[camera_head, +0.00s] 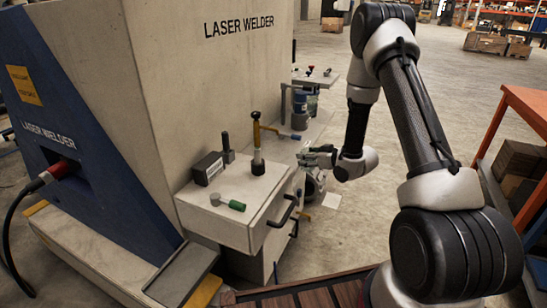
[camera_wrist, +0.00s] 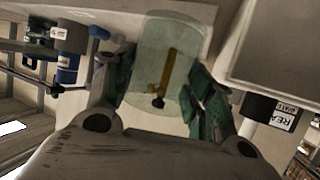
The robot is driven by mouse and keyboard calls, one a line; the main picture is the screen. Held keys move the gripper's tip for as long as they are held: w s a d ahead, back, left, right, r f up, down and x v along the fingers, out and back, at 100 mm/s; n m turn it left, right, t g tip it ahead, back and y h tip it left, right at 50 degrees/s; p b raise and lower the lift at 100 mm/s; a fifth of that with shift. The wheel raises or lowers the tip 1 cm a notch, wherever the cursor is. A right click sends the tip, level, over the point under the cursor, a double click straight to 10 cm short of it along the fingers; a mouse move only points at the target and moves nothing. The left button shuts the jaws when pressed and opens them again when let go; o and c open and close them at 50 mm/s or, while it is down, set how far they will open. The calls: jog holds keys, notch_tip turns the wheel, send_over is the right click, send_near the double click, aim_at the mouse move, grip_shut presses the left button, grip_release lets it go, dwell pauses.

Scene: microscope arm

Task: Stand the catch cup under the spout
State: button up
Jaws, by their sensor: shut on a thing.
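My gripper (camera_wrist: 150,88) is shut on a clear, pale green cup (camera_wrist: 168,48), with a dark green finger on each side of it in the wrist view. A yellow bar with a dark end shows through the cup wall. In the head view my gripper (camera_head: 312,157) is beside the right side of the laser welder's bench; the cup is too small to make out there. A blue and grey fitting (camera_head: 300,106) stands on the bench behind the gripper. I cannot tell for sure which part is the spout.
The front ledge (camera_head: 220,218) carries a black box (camera_head: 208,168), a post with a yellow arm (camera_head: 257,150) and a green-handled piece (camera_head: 230,203). An orange table (camera_head: 525,105) stands at right. Open floor lies behind my arm.

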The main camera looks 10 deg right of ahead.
jog(key=shift+f+n+y, duration=0.3)
jog(key=shift+y, duration=0.1)
jog(key=w+a, duration=0.2)
jog(key=w, duration=0.2)
jog(key=w+a, duration=0.2)
jog(key=w, duration=0.1)
jog(key=w+a, duration=0.2)
jog(key=w, duration=0.2)
jog(key=shift+w+a, duration=0.35)
jog(key=shift+a, duration=0.05)
jog(key=w+a, duration=0.2)
jog(key=w, duration=0.1)
jog(key=shift+w+a, duration=0.15)
jog(key=shift+f, duration=0.75)
jog(key=shift+f, duration=0.15)
jog(key=o, duration=1)
